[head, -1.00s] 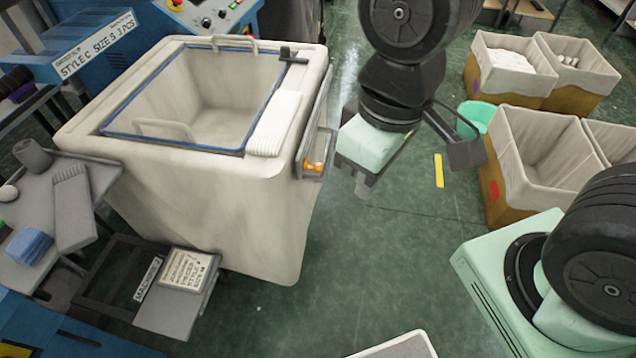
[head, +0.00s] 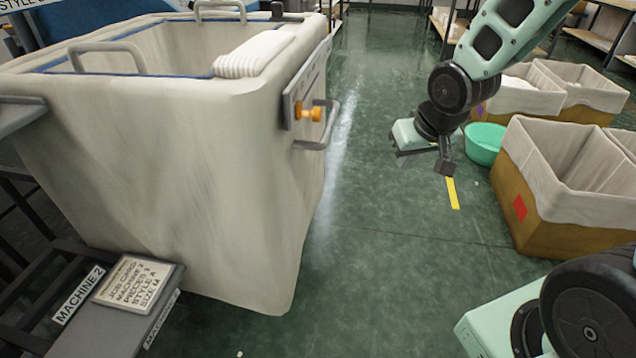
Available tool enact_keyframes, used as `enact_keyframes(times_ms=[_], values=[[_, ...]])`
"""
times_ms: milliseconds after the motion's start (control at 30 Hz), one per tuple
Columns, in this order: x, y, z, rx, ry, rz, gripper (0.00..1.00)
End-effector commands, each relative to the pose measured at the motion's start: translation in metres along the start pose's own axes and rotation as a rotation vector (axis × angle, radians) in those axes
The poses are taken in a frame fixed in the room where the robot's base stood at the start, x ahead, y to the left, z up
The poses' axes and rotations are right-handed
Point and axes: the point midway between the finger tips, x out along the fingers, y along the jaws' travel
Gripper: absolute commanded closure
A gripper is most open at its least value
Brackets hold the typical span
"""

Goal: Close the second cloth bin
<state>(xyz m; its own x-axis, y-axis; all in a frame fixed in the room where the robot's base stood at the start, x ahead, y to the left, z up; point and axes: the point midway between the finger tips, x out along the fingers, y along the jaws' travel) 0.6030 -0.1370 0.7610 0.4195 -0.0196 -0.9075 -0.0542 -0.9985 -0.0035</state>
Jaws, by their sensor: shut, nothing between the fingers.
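A large cream cloth bin (head: 180,150) stands at the left beside the MACHINE 2 sign. Its top is open, with a blue-edged rim and a grey handle (head: 105,55) on the near side. Another handle (head: 220,8) is at the far side. I see no lid over the opening, and the view cuts off part of its left side. My gripper (head: 402,155) is shut and empty. It hangs over the green floor to the right of the bin, clear of it.
A panel with orange knobs (head: 312,114) and a grey handle sticks out from the bin's right side. A folded white cloth (head: 256,52) lies on its rim. Tan bins (head: 545,190) and a green basin (head: 484,143) stand at the right. Green floor (head: 370,230) between is clear.

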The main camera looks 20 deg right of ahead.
Motion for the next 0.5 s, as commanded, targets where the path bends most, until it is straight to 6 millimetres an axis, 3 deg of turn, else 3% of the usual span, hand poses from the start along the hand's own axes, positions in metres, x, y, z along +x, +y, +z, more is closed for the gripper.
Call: enact_keyframes(times_ms=[33,200,367,500], values=[[0.035,0.013,-0.007,0.044,0.045,-0.014,1.00],[0.086,0.019,-0.048,0.168,0.200,-0.199,1.00],[0.116,0.002,-0.066,0.335,0.263,-0.549,1.00],[0.118,-0.014,-0.063,0.504,0.219,-0.923,1.00]])
